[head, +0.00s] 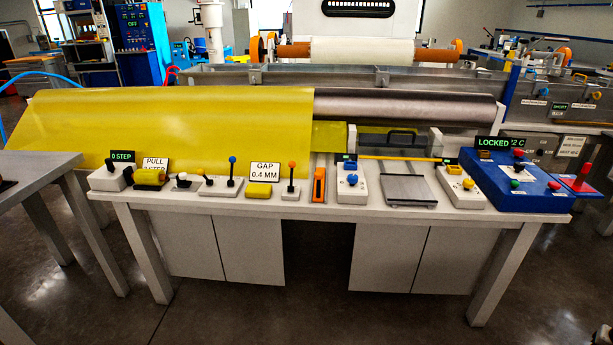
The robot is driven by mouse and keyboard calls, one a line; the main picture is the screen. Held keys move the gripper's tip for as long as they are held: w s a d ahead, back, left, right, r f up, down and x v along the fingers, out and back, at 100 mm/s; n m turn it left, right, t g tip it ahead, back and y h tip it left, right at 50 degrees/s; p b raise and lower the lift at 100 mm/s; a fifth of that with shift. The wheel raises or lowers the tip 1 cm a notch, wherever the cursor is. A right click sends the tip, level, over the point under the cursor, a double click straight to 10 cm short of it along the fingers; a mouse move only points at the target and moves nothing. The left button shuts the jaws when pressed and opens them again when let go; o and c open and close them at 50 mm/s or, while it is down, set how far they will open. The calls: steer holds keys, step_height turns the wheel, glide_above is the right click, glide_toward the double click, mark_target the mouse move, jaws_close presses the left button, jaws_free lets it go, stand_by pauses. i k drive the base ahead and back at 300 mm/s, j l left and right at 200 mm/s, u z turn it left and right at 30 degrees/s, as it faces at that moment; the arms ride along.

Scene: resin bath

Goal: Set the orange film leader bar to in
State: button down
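A thin yellow-orange bar (400,158) lies crosswise behind the grey plate at the back of the white table, right of centre. An orange upright-lying piece (319,185) with dark marks sits near the front edge of the table, at the centre. A small lever with an orange knob (291,165) stands just left of it. I cannot tell for sure which of these is the film leader bar, and no "in" mark is readable. A yellow film sheet (180,120) drapes over the left of a long roller (400,106). My gripper is not in view.
The white table (230,207) carries several control boxes. A blue box (515,188) with a "LOCKED" display is at the right, beside a red-handled piece (582,178). A grey plate (398,190) lies right of centre. Floor in front is clear.

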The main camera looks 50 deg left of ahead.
mark_target(318, 197)
steer(key=u, duration=2.4)
